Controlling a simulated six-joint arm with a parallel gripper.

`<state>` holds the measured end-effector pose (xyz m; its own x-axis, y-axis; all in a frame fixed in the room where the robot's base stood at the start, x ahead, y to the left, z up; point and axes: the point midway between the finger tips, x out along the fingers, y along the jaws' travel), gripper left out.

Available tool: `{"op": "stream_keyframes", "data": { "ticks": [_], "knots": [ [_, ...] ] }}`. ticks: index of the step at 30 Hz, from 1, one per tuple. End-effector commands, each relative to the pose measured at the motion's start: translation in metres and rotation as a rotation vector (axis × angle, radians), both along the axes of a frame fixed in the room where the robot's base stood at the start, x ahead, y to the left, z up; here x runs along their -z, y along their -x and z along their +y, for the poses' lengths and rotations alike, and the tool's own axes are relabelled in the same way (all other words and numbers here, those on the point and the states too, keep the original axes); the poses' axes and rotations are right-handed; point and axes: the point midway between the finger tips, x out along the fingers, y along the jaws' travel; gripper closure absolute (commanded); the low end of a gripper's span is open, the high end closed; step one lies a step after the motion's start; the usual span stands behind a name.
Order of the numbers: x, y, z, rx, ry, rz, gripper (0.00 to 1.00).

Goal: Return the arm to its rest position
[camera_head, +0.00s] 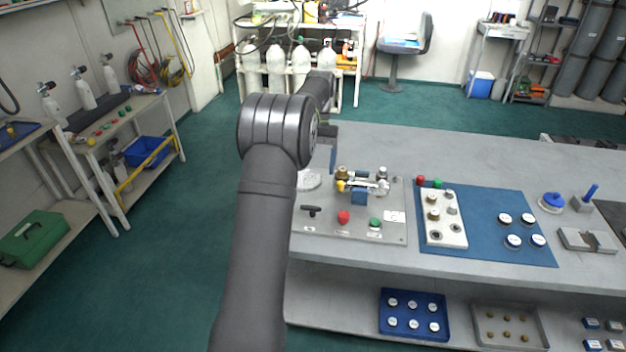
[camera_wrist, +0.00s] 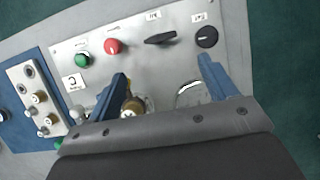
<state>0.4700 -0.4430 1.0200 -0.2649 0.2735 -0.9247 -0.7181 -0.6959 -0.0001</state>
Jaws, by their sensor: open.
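My gripper (camera_wrist: 163,66) is open and empty, with two blue fingers apart above the grey air panel (camera_wrist: 140,72). In the head view the arm hides most of it; one blue finger shows beside the panel's back left. The panel also shows in the head view (camera_head: 390,235) on the bench. It carries a red knob (camera_head: 343,217), a green knob (camera_head: 375,223) and a black T-handle (camera_head: 311,210). A brass and silver valve assembly (camera_head: 360,184) stands at its back. In the wrist view a black round knob (camera_wrist: 206,37) and a brass fitting (camera_wrist: 132,107) show.
A blue mat (camera_head: 490,235) right of the panel bears a fitting block (camera_head: 445,232) and several round caps. A blue knob (camera_head: 551,202) and a grey block (camera_head: 586,240) lie farther right. Trays stand on the lower shelf. The bench's back (camera_head: 450,150) is clear.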

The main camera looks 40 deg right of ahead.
Motion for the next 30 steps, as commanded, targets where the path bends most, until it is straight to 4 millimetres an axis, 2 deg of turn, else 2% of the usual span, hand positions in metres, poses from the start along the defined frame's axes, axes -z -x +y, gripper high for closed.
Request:
{"op": "stream_keyframes", "data": {
  "ticks": [6, 18, 23, 30],
  "knots": [
    [-0.012, -0.003, -0.004, 0.0, -0.001, 0.001, 0.22],
    [-0.011, -0.003, -0.003, 0.0, -0.001, 0.001, 0.22],
    [0.002, 0.001, 0.001, 0.0, -0.002, 0.002, 0.22],
    [0.041, 0.013, 0.013, 0.0, -0.004, 0.004, 0.22]
  ]
}}
